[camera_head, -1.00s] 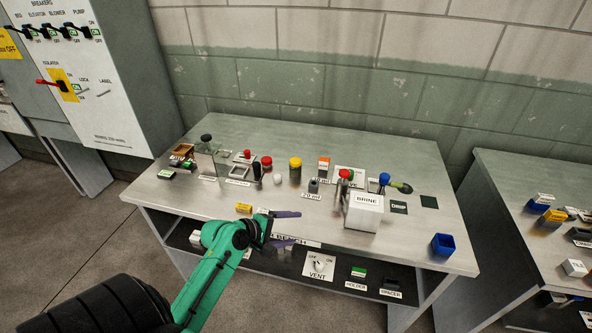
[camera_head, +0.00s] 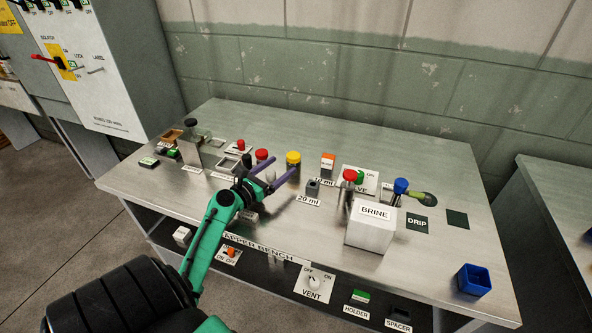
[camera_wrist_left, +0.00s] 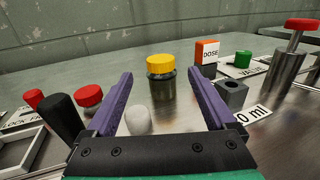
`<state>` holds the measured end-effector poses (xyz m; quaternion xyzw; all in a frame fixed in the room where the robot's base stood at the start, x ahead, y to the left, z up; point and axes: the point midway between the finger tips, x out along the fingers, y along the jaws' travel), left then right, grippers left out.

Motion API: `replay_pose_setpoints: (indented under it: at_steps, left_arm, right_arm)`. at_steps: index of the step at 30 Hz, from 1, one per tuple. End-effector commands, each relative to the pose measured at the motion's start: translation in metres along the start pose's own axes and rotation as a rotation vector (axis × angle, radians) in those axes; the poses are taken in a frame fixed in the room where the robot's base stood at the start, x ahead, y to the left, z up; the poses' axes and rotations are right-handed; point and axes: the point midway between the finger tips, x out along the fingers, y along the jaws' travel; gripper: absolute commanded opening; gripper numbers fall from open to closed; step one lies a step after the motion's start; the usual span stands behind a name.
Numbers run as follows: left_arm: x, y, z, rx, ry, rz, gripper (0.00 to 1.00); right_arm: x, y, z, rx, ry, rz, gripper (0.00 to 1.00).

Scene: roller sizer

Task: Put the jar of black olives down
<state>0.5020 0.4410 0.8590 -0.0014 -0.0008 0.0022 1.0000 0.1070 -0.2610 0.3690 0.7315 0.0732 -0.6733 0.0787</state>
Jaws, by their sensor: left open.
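A dark glass jar with a yellow lid (camera_head: 293,166) stands upright on the steel bench (camera_head: 330,252); it looks like the jar of black olives, but I can read no label on it. It also shows in the left wrist view (camera_wrist_left: 162,80), ahead and between the finger lines. My left gripper (camera_head: 284,168) is open and empty, its purple fingers pointing at the jar from the front left. The jar appears just beyond the fingertips; I cannot tell whether they touch it. My right gripper is not in view.
A small white rounded piece (camera_wrist_left: 138,120) lies near the left finger. Red-lidded items (camera_wrist_left: 88,96) stand left of the jar. A grey block (camera_wrist_left: 233,94) and an orange DOSE box (camera_wrist_left: 206,52) are right. The white BRINE box (camera_head: 371,226) stands further right.

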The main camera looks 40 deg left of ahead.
Motion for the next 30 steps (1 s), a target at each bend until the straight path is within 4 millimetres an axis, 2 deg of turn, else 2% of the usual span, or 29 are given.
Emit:
replay_pose_setpoints:
  at_steps: [12,19,23,24,26,30]
  left_arm:
    - [0.068,-0.001,0.005,0.002,-0.002,-0.001,0.89]
    - [0.071,-0.001,0.004,0.003,0.000,-0.001,0.89]
    - [0.071,-0.001,0.004,0.003,0.000,-0.001,0.39]
    - [0.071,-0.001,0.004,0.003,0.000,-0.001,0.24]
    - [0.071,-0.001,0.004,0.003,0.000,-0.001,0.01]
    - [0.071,-0.001,0.005,0.003,-0.001,-0.001,0.00]
  right_arm:
    - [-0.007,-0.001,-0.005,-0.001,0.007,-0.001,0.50]
    - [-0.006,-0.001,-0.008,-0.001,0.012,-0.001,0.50]
    - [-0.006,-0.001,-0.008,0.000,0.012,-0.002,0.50]
    - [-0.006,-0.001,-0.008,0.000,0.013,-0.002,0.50]
    - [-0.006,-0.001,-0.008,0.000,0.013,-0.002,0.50]
    - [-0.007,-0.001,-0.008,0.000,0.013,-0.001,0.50]
